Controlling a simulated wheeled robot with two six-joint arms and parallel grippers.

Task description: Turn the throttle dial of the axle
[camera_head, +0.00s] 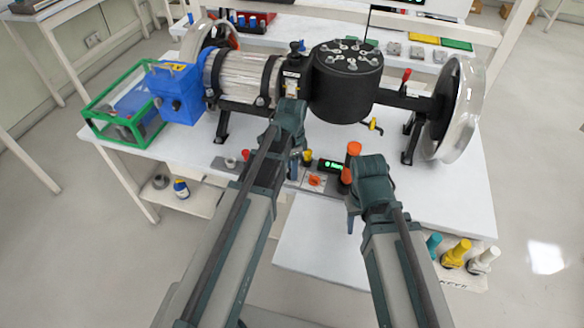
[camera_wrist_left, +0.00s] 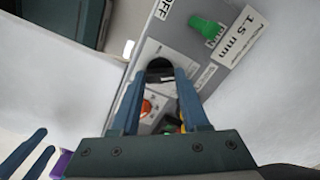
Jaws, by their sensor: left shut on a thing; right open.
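The axle (camera_head: 340,85) lies across the table, with a black drum and a wheel at its right end. A grey control box (camera_head: 330,188) stands in front of it. In the left wrist view, a grey panel (camera_wrist_left: 185,50) shows "OFF" and "1.5 mm" labels. My left gripper (camera_wrist_left: 160,85) points at this panel with its fingertips on a small black knob (camera_wrist_left: 160,68), probably the dial; the arm mostly hides it in the head view. My right gripper (camera_head: 350,222) is open and empty at the table's front edge.
An orange knob (camera_head: 315,181), a green display (camera_head: 332,166) and an orange-topped post (camera_head: 353,150) are close by. A blue block (camera_head: 178,92) is left of the axle. Coloured bottles (camera_head: 455,252) stand below right. The table's right front is clear.

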